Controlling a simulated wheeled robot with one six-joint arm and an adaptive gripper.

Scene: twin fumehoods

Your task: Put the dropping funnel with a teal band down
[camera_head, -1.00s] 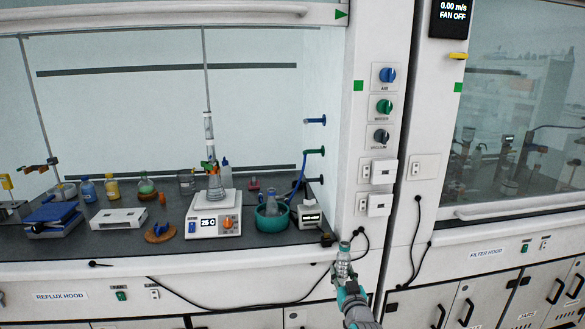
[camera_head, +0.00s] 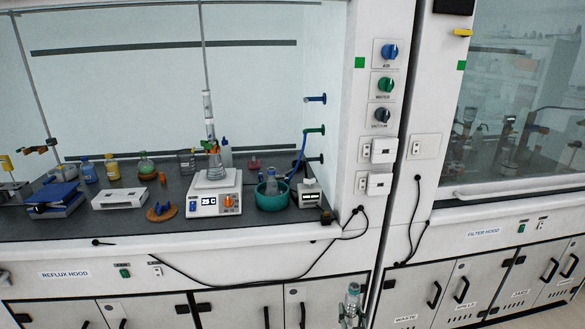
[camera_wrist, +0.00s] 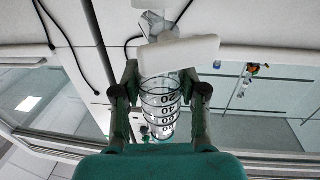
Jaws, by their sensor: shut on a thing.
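The dropping funnel (camera_wrist: 160,98) is a clear graduated glass cylinder with black number marks in the wrist view. My gripper (camera_wrist: 160,95) is shut on it, with one dark finger on each side. A white piece crosses the glass near the top of that view. In the head view the funnel (camera_head: 353,290) shows small and clear at the bottom edge, in front of the cabinet doors and below the bench. My gripper (camera_head: 351,315) is partly cut off there.
The reflux hood bench (camera_head: 120,228) holds a hotplate (camera_head: 214,205) with a flask and tall glass column, a teal bowl (camera_head: 271,200), a white block (camera_head: 120,198), a cork ring (camera_head: 161,212), a blue lab jack (camera_head: 54,197) and several bottles. A black cable (camera_head: 250,284) hangs in front.

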